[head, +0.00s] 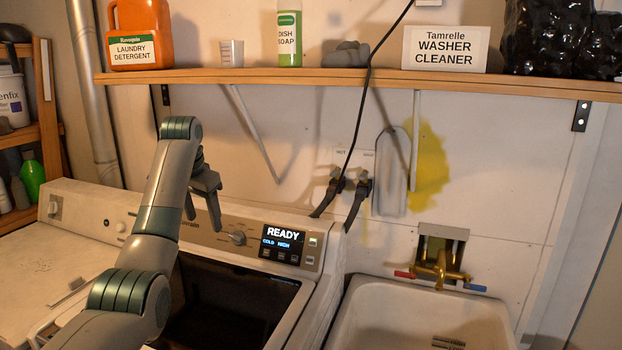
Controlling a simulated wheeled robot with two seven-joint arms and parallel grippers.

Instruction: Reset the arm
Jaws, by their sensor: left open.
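My left arm rises from the bottom left in the head view, bent at the top. My left gripper (204,213) points down, open and empty, with its fingers apart in front of the washer's control panel. The washer's display (283,238) reads READY, COLD and HIGH, and its knob (237,238) is just right of the gripper. The washer's top opening (235,307) is dark, and my arm hides part of it. My right gripper is not in view.
A wooden shelf (350,80) holds laundry detergent (139,35), a cup (230,53), dish soap (289,35) and a washer cleaner box (444,49). A sink (415,310) with a brass faucet (440,265) stands at the right. Hoses (360,195) and a cord hang behind the washer.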

